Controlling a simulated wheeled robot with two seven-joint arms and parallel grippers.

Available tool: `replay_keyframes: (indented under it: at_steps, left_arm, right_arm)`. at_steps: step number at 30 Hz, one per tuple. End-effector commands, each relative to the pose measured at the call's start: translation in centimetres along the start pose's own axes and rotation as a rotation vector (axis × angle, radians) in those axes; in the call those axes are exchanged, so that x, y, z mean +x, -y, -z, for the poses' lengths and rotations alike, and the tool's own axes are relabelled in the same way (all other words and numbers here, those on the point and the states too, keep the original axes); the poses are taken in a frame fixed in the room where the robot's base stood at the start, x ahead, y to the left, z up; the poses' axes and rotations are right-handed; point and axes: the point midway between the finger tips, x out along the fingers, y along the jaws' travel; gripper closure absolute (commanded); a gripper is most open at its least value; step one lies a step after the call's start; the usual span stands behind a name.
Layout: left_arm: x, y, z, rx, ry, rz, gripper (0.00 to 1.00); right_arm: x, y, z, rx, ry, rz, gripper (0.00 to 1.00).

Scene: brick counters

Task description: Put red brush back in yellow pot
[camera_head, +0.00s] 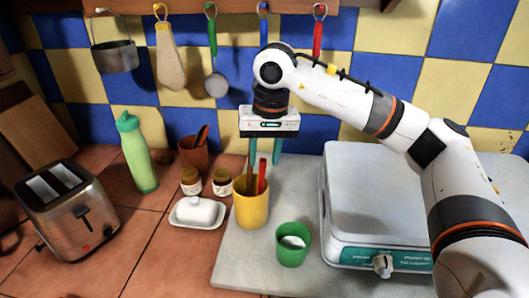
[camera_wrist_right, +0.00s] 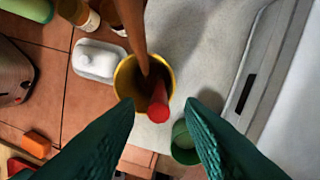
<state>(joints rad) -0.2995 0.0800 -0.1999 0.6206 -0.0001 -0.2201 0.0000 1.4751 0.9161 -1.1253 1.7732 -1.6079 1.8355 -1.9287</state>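The yellow pot (camera_head: 252,212) stands upright on the grey slab, and its open mouth shows in the wrist view (camera_wrist_right: 121,77). The red brush (camera_head: 261,177) stands in it, its red handle sticking up; its lower part is hidden. In the wrist view the red handle (camera_wrist_right: 157,103) points towards the camera, between my right fingers in the picture. A wooden handle (camera_head: 250,172) stands beside it in the same pot. My right gripper (camera_head: 264,158) is open and empty, pointing down just above the handles. My left gripper is not in view.
A green cup (camera_head: 292,245) stands right of the pot, near a white stove (camera_head: 375,190). A white butter dish (camera_head: 198,212), two small jars and a terracotta pot (camera_head: 194,152) stand left. A green bottle (camera_head: 138,155) and toaster (camera_head: 68,210) are farther left. Utensils hang behind.

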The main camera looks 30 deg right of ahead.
Motion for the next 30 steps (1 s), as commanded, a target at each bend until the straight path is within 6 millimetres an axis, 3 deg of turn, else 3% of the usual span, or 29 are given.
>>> replay_keyframes:
  at_steps: [11,14,24,30]
  left_arm:
    - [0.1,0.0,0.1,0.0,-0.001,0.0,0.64]
    - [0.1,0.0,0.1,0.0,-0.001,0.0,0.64]
    - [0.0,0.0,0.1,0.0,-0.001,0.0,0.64]
    - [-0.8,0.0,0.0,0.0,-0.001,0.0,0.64]
  right_arm:
    - [-0.5,0.0,-0.1,0.001,0.002,-0.001,0.62]
    - [-1.8,-0.1,-0.1,0.001,0.002,-0.002,0.62]
    - [-9.1,-0.1,-0.1,0.0,0.004,-0.002,0.62]
    - [-11.6,0.0,0.0,0.0,0.001,0.0,0.62]
